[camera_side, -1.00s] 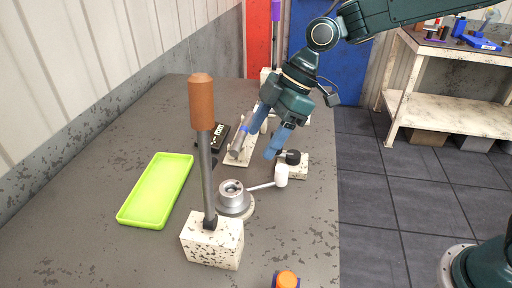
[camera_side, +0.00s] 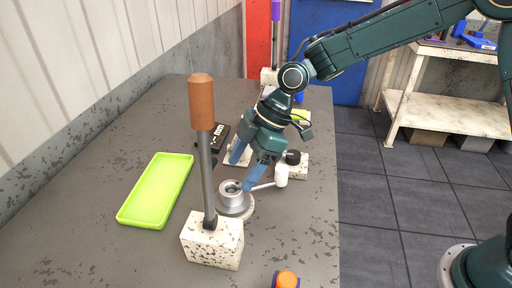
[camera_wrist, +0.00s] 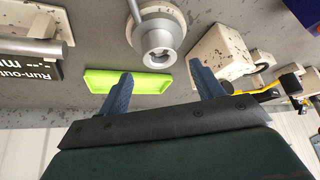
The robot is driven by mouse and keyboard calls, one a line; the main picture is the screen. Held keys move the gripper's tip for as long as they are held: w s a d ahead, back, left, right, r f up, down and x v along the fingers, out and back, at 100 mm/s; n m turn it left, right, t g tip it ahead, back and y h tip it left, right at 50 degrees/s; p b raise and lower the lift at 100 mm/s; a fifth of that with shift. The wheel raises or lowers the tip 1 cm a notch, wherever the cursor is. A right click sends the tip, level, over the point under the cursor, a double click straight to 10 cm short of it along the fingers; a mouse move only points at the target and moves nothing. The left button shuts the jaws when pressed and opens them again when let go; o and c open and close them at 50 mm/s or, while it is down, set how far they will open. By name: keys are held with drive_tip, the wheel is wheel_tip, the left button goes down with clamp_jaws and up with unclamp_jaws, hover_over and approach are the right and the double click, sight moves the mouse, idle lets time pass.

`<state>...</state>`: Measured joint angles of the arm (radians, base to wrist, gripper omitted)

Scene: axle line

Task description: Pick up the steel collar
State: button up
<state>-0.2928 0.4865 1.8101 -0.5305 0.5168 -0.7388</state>
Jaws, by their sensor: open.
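The grey steel collar (camera_side: 231,191) sits upright on a round base on the table, left of a white post (camera_side: 282,175) with a thin arm reaching toward it. In the wrist view the collar (camera_wrist: 157,40) shows its round bore above the gap between my fingertips. My gripper (camera_side: 243,172) is open, its two blue fingers pointing down just behind the collar, one fingertip close to its upper edge. Both fingers also show in the wrist view (camera_wrist: 161,76), with nothing between them. Whether a finger touches the collar, I cannot tell.
A bright green tray (camera_side: 155,191) lies to the left. A tall lever with a brown grip (camera_side: 201,102) rises from a speckled block (camera_side: 212,241) in front. An orange-topped button (camera_side: 286,280) is at the front edge.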

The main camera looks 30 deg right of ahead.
sight(231, 191)
drive_tip(key=shift+a+f, duration=0.25)
drive_tip(key=shift+f, duration=0.25)
drive_tip(key=shift+f, duration=0.1)
drive_tip(key=shift+x, duration=2.55)
drive_tip(key=c, duration=1.4)
drive_tip(key=shift+w+r, duration=0.1)
drive_tip(key=shift+r, duration=0.1)
wheel_tip(231, 191, up, 20)
